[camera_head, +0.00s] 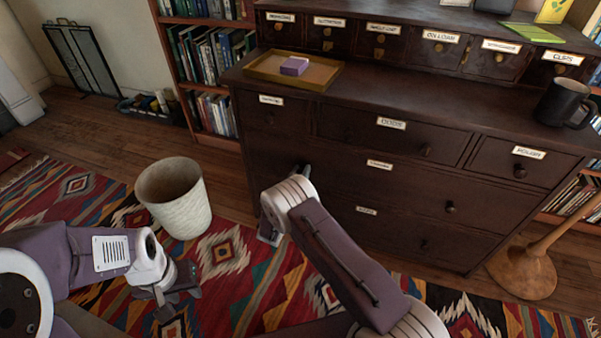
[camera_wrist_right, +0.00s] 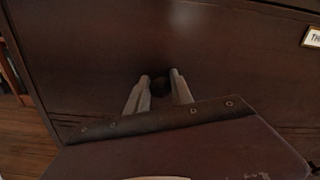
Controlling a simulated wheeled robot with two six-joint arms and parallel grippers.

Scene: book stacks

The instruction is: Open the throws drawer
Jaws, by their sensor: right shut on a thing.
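The throws drawer (camera_head: 411,190) is a wide dark wood drawer in the middle of the chest. Its small label (camera_head: 380,164) is hard to read in the head view; the wrist view shows a label starting "TH" (camera_wrist_right: 312,38). The drawer front looks flush with the chest. Its right knob (camera_head: 450,208) is free. My right gripper (camera_wrist_right: 160,82) is shut on the dark left knob (camera_wrist_right: 160,87), close to the drawer front. In the head view my right wrist hides that knob. My left gripper (camera_head: 174,299) hangs low over the rug, away from the chest; its jaw gap is unclear.
A pale wastebasket (camera_head: 182,205) stands on the floor left of my right arm. A tray (camera_head: 267,72) with a purple box and a black mug (camera_head: 563,103) stand on the chest. A wooden stand base (camera_head: 522,272) is at the right. A patterned rug (camera_head: 235,285) covers the floor.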

